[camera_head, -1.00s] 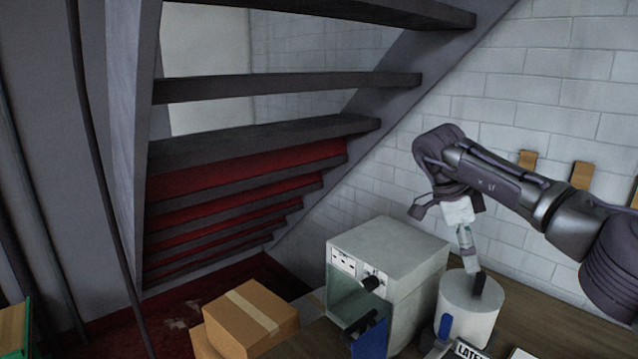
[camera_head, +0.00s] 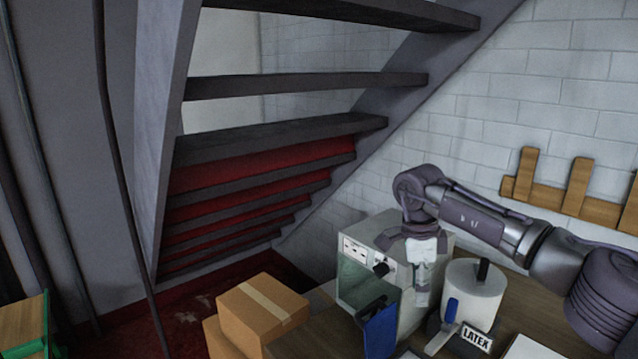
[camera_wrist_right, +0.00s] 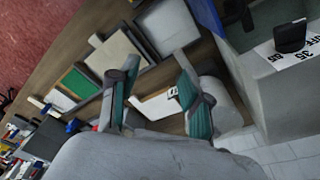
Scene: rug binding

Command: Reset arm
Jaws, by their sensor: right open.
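My right gripper (camera_head: 422,298) hangs from the dark arm that comes in from the right, in front of the grey-white box-shaped machine (camera_head: 415,221) and left of the white cylinder (camera_head: 472,297). In the right wrist view its two green-padded fingers stand apart, with nothing between the tips of the gripper (camera_wrist_right: 156,82). My left gripper is not in view.
A wooden bench (camera_head: 515,300) carries the machine, the cylinder, a blue panel (camera_head: 381,332) and a "LATEX" label (camera_head: 476,338). Cardboard boxes (camera_head: 262,308) stand left of it. Dark stairs (camera_head: 290,137) rise behind. A wooden wall rack (camera_head: 560,198) is at right.

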